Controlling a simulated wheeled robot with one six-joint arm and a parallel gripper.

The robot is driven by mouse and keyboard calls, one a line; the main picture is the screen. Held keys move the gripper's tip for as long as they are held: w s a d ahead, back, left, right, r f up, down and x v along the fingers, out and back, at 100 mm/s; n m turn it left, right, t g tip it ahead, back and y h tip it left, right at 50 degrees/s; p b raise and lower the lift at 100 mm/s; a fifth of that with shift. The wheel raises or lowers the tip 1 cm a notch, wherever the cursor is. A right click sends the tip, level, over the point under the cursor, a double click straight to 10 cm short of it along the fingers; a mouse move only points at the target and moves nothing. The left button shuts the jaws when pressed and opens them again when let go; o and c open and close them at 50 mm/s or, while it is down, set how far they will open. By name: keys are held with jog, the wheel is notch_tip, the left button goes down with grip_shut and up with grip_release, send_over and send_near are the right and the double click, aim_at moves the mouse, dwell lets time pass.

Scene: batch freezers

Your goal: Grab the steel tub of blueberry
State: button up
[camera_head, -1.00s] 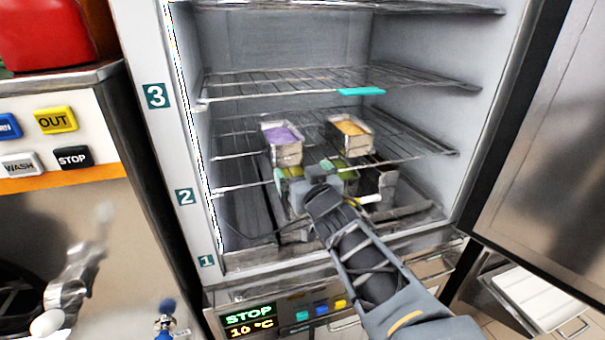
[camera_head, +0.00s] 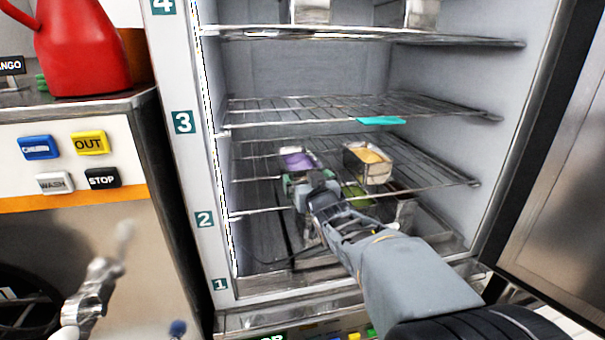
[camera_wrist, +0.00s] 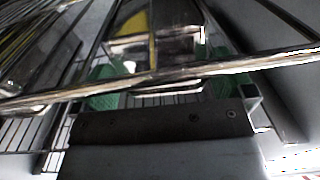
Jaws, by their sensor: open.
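The steel tub with purple contents (camera_head: 298,160), the blueberry-coloured one, stands on the wire shelf beside label 2 in the open freezer. My gripper (camera_head: 300,184) is at its near side and hides its lower front. In the wrist view my gripper (camera_wrist: 155,88) shows two green fingers, open and apart. A steel tub (camera_wrist: 185,45) shows between and beyond them; its contents are hard to make out. A shiny shelf rod crosses this view in front of the fingers. I cannot tell whether the fingers touch the tub.
A steel tub with orange contents (camera_head: 366,163) stands just right on the same shelf. A green-filled tub (camera_head: 357,194) is lower down. A shelf with a teal tag (camera_head: 380,120) is above. The open freezer door (camera_head: 555,190) is at right, a machine with buttons (camera_head: 62,160) at left.

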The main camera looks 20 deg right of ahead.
jog(key=shift+w+d+p, duration=0.15)
jog(key=shift+w+p, duration=0.05)
jog(key=shift+w, duration=0.85)
jog(key=shift+w+d+p, duration=0.1)
jog(key=shift+w+p, duration=0.05)
jog(key=shift+w, duration=0.85)
jog(key=shift+c, duration=0.2)
jog(key=c, duration=0.9)
